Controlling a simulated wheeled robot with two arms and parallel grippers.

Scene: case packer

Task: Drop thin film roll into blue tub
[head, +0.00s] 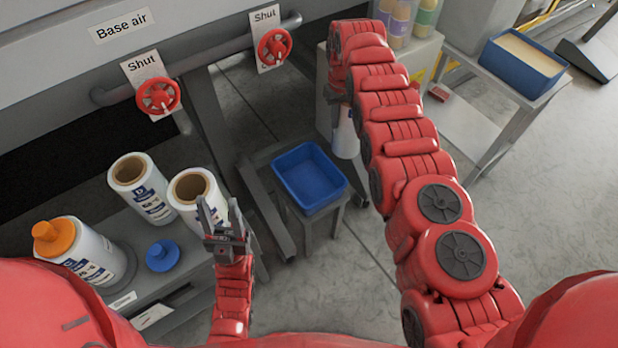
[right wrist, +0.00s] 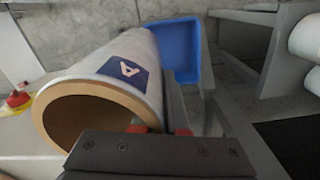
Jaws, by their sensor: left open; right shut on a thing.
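The blue tub (head: 308,178) stands empty on a small grey stand in the middle of the head view; it also shows behind the roll in the right wrist view (right wrist: 178,50). In the head view the held roll (head: 347,138) hangs just right of the tub's far corner, partly hidden by my right arm. My left gripper (head: 220,213) is open and empty, in front of a standing roll.
Two white rolls (head: 142,188) (head: 205,200) stand on a grey shelf at left, beside a roll with an orange plug (head: 88,250) and a blue plug (head: 162,255). Red valve wheels (head: 158,97) (head: 274,48) line the machine. Another blue container (head: 522,65) sits at upper right.

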